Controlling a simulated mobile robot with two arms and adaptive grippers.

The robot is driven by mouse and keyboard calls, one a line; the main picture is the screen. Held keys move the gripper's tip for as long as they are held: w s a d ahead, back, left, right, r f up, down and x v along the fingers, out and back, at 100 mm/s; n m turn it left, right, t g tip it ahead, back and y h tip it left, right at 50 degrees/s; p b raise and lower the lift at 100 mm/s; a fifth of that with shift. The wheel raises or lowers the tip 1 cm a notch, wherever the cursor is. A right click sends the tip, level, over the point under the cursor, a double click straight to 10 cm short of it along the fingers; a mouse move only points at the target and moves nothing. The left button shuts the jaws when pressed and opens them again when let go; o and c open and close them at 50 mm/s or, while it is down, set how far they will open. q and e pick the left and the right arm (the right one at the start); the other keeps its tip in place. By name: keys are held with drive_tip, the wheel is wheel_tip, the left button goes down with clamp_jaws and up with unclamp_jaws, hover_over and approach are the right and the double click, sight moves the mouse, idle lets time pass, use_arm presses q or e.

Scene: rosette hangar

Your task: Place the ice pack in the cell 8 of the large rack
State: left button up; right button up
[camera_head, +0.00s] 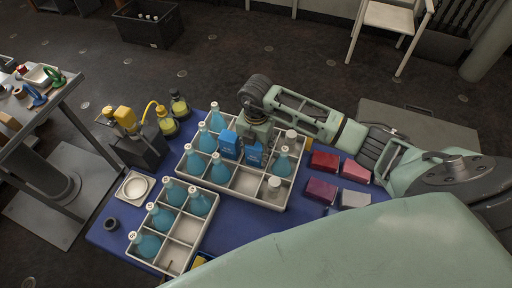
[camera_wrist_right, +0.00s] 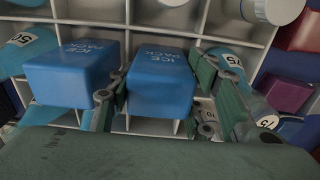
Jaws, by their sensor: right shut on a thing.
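My right gripper (camera_head: 256,138) is over the large rack (camera_head: 245,182), pointing down. It is shut on a blue ice pack (camera_head: 254,154). In the right wrist view this ice pack (camera_wrist_right: 161,82) sits between the two fingers, its lettered top facing the camera. A second blue ice pack (camera_head: 229,145) stands in the rack just left of it, and it also shows in the wrist view (camera_wrist_right: 70,75). I cannot tell whether the held pack touches the rack floor. My left gripper is not in view.
The large rack also holds several teal bottles (camera_head: 221,171) and white-lidded jars (camera_head: 274,186); some front cells are empty. A smaller rack (camera_head: 187,229) with teal bottles stands front left. Red and grey boxes (camera_head: 320,190) lie to the right. Yellow-topped bottles (camera_head: 166,122) stand back left.

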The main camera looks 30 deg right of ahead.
drive_tip(key=o, duration=1.2)
drive_tip(key=shift+r+p, duration=0.25)
drive_tip(key=shift+p, duration=0.05)
drive_tip(key=shift+w+r, duration=0.1)
drive_tip(key=shift+r, duration=0.25)
wheel_tip(320, 180, up, 10)
drive_tip(key=shift+f+b, duration=0.2)
drive_tip(key=shift+b, duration=1)
drive_tip(key=shift+r, duration=0.75)
